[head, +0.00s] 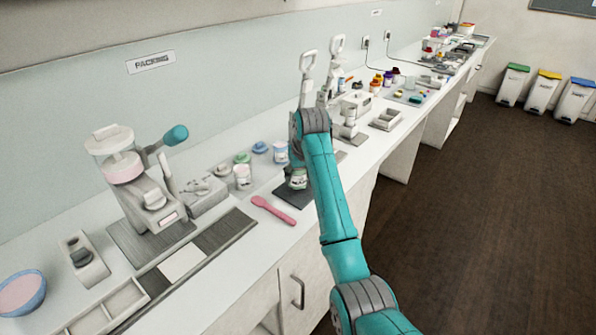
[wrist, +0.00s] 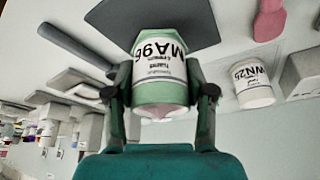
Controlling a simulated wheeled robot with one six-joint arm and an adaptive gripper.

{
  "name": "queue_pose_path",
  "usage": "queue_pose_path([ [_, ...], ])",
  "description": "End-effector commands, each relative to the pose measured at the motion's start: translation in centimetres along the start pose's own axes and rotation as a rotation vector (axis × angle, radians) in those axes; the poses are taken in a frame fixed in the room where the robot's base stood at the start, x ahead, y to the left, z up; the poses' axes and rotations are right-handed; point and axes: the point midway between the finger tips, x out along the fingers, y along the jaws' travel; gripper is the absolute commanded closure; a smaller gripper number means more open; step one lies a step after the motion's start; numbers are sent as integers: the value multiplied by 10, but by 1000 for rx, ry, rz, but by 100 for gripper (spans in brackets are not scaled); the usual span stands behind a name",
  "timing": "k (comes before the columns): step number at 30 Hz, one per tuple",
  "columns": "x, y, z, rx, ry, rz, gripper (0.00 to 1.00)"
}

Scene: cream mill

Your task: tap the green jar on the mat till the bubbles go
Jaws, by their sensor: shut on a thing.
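My gripper (wrist: 160,95) is shut on the green jar (wrist: 158,60), one finger on each side of it. The dark grey mat (wrist: 195,12) lies behind the jar there. In the head view the jar (head: 298,179) is partly hidden under my wrist, over the dark mat (head: 295,197) near the counter's front. I cannot tell whether its base touches the mat. Bubbles cannot be made out.
A pink spatula (head: 273,211) lies left of the mat. A jar marked WN25 (wrist: 255,92) stands to the side in the wrist view. Green (head: 242,158) and blue (head: 260,147) lids lie behind on the counter. A press (head: 140,180) stands at left.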

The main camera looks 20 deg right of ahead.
Motion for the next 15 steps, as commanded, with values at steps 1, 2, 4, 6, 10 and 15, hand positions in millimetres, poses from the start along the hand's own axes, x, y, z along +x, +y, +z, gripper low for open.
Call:
queue_pose_path([
  [1, 0, 0, 0, 0, 1, 0, 84],
  [2, 0, 0, 0, 0, 1, 0, 84],
  [4, 0, 0, 0, 0, 1, 0, 84],
  [6, 0, 0, 0, 0, 1, 0, 84],
  [10, 1, 0, 0, 0, 0, 0, 84],
  [15, 14, 0, 6, 0, -1, 0, 84],
])
